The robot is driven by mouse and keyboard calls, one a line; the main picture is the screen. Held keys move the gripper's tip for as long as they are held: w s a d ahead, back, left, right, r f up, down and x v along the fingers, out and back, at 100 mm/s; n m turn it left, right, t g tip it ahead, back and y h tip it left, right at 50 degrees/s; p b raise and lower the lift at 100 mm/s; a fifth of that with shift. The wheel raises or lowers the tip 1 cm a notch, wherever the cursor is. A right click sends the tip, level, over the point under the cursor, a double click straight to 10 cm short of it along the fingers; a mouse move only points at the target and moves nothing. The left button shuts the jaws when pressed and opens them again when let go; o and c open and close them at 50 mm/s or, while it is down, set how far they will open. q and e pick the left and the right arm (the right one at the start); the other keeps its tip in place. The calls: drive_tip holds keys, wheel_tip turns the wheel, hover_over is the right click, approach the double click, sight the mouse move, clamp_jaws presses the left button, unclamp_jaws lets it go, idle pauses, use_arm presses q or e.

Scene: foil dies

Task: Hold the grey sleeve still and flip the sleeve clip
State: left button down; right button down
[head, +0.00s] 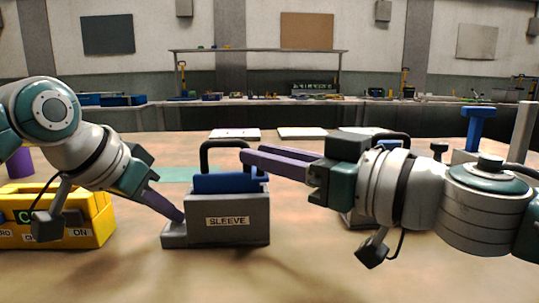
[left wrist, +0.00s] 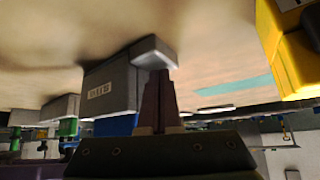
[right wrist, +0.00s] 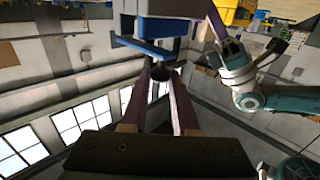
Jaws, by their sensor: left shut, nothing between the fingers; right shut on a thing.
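The grey sleeve (head: 250,232), labelled SLEEVE, stands upright on the table in the middle of the head view. A blue piece (head: 230,183) sits in its top, with a black loop handle (head: 205,160) standing above it. I cannot tell which part is the clip. My left gripper (head: 181,218) is shut and empty, its tips at the low step on the sleeve's left end; the left wrist view shows this step (left wrist: 155,50) at the fingertips. My right gripper (head: 245,156) is shut on the black handle's right side. Its fingers hide part of the loop.
A yellow box (head: 62,240) marked ON stands close left of the sleeve. Another grey block (head: 358,218) is partly hidden behind my right gripper. A blue T-shaped handle (head: 477,125) stands at the right. Flat pale panels (head: 235,133) lie behind; the table's front is clear.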

drive_tip(key=shift+r, duration=0.1)
idle(0.7)
drive_tip(key=shift+w+a+r+g, duration=0.15)
drive_tip(key=shift+r+g, duration=0.25)
drive_tip(key=shift+r, duration=0.3)
drive_tip(key=shift+w+r+m+g+h, duration=0.75)
drive_tip(key=shift+r+m+g+h, duration=0.2)
drive_tip(key=shift+m, duration=0.45)
drive_tip(key=shift+f, duration=0.15)
drive_tip(key=c, duration=0.7)
unclamp_jaws()
drive_tip(key=shift+d, duration=0.2)
drive_tip(key=shift+v, duration=5.9)
